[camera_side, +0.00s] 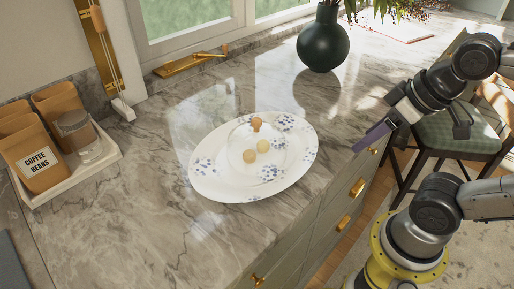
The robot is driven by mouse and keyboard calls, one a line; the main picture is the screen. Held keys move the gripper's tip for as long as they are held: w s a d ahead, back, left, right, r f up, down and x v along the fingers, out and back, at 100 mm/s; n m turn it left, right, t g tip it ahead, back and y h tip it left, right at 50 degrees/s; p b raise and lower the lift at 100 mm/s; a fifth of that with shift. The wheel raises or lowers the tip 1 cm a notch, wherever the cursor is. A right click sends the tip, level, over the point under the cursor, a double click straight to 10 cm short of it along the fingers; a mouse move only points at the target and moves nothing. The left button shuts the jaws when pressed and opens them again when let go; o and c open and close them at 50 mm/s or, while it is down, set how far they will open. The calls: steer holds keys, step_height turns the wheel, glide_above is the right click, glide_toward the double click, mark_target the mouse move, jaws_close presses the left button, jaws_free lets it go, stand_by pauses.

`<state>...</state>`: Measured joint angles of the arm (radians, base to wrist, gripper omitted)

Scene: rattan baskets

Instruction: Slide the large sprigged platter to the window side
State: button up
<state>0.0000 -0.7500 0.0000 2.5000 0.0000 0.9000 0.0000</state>
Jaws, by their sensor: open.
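The large sprigged platter (212,181) is a white oval with blue sprig patterns. It lies flat on the marble counter, near the middle of the view. On it sits what looks like a clear, round cover or dish with a brown knob (256,123) and two small, round, pale yellow items (256,151). My gripper (372,136) is to the right of the platter, above the counter's front edge, and apart from it. It is open and holds nothing that I can see; its fingers look purple-grey and overlap from this angle.
The window (190,22) is behind the counter, with a brass handle (189,65) below it. A dark vase (323,42) stands at the back right. A tray (105,153) with coffee bags (32,150) and a jar (77,131) is at left. Counter (180,110) between platter and window is clear.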

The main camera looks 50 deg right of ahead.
steer(key=shift+c, duration=1.1)
steer(key=shift+r, duration=0.25)
steer(key=shift+c, duration=1.2)
steer(key=shift+w+a+f+m+g, duration=0.1)
steer(key=shift+w+a+m+g, duration=0.15)
steer(key=shift+w+g, duration=0.3)
steer(key=shift+w+a+f+m+g, duration=0.1)
steer(key=shift+w+a+m+g, duration=0.1)
steer(key=shift+w+g, duration=0.3)
steer(key=c, duration=0.5)
steer(key=w+a+f+g, duration=0.1)
steer(key=w+a+f+n+g, duration=0.1)
steer(key=w+f+g, duration=0.1)
steer(key=shift+w+a+f, duration=0.1)
steer(key=shift+a, duration=0.25)
glide_toward(309, 182)
steer(key=shift+g, duration=0.25)
steer(key=s+f, duration=0.1)
steer(key=f, duration=0.1)
steer(key=s+f, duration=0.1)
steer(key=f, duration=0.1)
steer(key=s+f, duration=0.1)
steer(key=f, duration=0.1)
steer(key=shift+s, duration=0.3)
steer(key=w, duration=0.3)
steer(key=shift+f, duration=0.2)
steer(key=shift+w, duration=0.55)
